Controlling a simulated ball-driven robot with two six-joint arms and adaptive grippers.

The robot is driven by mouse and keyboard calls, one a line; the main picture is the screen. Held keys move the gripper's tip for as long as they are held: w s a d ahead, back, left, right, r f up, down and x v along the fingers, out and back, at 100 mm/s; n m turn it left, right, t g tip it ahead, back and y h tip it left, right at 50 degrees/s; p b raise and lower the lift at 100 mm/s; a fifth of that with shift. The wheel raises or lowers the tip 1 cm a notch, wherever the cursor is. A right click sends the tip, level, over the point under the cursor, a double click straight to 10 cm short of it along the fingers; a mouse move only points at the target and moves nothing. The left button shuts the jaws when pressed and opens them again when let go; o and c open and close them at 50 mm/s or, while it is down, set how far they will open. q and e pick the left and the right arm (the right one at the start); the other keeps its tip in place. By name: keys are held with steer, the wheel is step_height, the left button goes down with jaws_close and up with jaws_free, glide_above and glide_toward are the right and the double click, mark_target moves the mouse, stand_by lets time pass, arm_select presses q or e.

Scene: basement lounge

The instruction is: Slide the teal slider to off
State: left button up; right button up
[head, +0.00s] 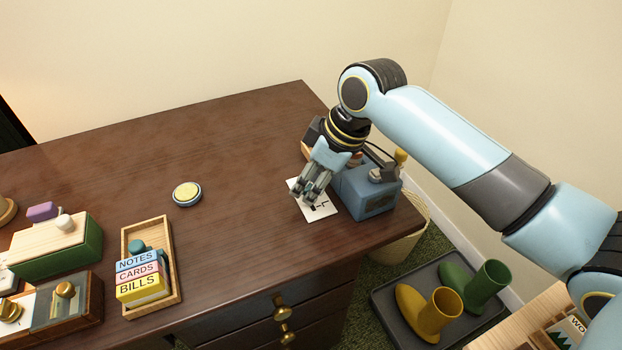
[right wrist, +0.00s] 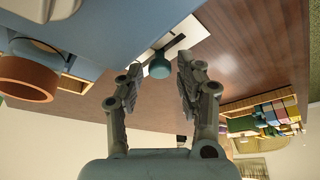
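The teal slider knob (right wrist: 159,66) stands on a white plate (right wrist: 172,43) with a dark slot, seen in the right wrist view. In the head view the white plate (head: 323,212) lies on the desk, left of a blue box. My right gripper (head: 308,196) hangs over the plate and hides the knob there. In the right wrist view my right gripper (right wrist: 158,72) is open, its fingers apart with the knob showing between them; I cannot tell whether either finger touches it. My left gripper is not in view.
The blue box (head: 369,193) stands right beside the gripper, near the right edge of the brown desk (head: 235,150). A round yellow-topped disc (head: 187,194), a wooden tray (head: 175,290) and a green box (head: 60,258) stand to the left. The desk's middle is clear.

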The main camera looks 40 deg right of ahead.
mark_target(294, 183)
jaws_close()
steer(key=w, duration=0.1)
steer(key=w+p, duration=0.1)
steer(key=w, duration=0.1)
steer(key=shift+w+d, duration=0.15)
steer(key=shift+d, duration=0.25)
jaws_free()
steer(key=o, duration=0.3)
steer(key=shift+w, duration=0.1)
